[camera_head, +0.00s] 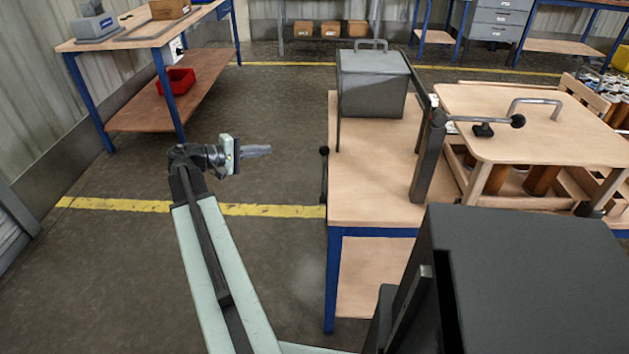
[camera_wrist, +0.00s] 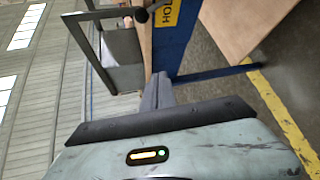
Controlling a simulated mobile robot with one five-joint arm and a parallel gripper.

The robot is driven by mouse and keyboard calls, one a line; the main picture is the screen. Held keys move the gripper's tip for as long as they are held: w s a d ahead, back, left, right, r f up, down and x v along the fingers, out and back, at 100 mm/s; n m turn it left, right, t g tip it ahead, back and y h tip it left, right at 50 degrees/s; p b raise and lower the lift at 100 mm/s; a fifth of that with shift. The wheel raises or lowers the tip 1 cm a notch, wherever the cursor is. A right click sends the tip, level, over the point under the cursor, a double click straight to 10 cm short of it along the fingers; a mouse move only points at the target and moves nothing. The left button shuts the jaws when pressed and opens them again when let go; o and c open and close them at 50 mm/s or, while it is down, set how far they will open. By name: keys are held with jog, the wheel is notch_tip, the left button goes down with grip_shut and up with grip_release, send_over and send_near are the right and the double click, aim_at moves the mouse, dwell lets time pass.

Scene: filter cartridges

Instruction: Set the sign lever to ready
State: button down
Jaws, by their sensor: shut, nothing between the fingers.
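The sign lever (camera_head: 323,176) is a thin dark rod with a black ball end, at the left edge of the workbench. In the wrist view a black ball knob (camera_wrist: 141,15) shows at the top, beside a yellow sign plate (camera_wrist: 167,13) whose dark lettering is partly cut off and appears rotated. My gripper (camera_head: 262,151) is stretched out left of the bench, shut and empty, pointing right toward the lever with a clear gap between. Its closed fingers (camera_wrist: 157,88) point up toward the sign in the wrist view.
Another bench (camera_head: 140,42) with a red bin (camera_head: 176,81) stands back left. Floor around my gripper is clear.

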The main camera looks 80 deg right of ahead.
jog(key=s+d+g+b, duration=0.1)
jog(key=s+d+g, duration=0.1)
jog(key=s, duration=0.4)
jog(key=shift+s+d+f+m+b, duration=0.2)
jog(key=shift+d+f+m+b, duration=0.15)
jog(key=shift+d, duration=0.1)
jog(key=s+d, duration=0.2)
jog(key=s, duration=0.7)
jog(key=shift+s+f, duration=0.1)
